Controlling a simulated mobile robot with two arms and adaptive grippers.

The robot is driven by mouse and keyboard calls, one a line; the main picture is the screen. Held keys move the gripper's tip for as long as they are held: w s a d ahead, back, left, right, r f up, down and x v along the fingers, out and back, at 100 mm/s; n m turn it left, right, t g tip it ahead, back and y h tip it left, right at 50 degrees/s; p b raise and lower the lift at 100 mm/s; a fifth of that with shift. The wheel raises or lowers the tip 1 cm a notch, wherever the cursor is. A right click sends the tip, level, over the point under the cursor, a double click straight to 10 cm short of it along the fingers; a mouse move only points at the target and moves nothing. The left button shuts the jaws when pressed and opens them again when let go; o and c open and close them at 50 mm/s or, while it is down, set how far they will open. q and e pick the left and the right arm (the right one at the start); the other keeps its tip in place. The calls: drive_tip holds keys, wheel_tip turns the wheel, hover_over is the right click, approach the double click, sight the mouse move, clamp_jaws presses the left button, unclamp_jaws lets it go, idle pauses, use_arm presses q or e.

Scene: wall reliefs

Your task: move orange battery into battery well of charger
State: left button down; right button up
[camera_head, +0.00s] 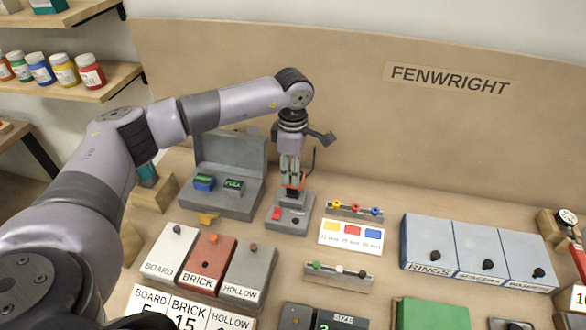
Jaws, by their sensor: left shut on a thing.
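My left gripper (290,180) points straight down over a small grey block (288,222), which looks like the charger. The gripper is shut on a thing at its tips. A bit of orange shows there, which looks like the orange battery (296,186), mostly hidden by the fingers. I cannot tell whether it is above the block or partly in it. The battery well is hidden behind the fingers. My right gripper is not in view.
An open grey case (229,200) left of the block holds blue and dark green-topped items. White, red and grey boxes (207,262) stand in front. A colour card (351,236) and small racks lie to the right. A tan backboard (400,140) rises behind.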

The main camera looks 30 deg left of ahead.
use_arm(q)
drive_tip(key=shift+f, duration=0.2)
drive_tip(key=shift+f+b, duration=0.3)
drive_tip(key=shift+b, duration=0.15)
drive_tip(key=shift+f+b, duration=1.45)
drive_tip(key=shift+f, duration=0.35)
drive_tip(key=c, duration=1)
unclamp_jaws()
drive_tip(key=shift+r, duration=0.1)
wheel_tip(320, 180, up, 12)
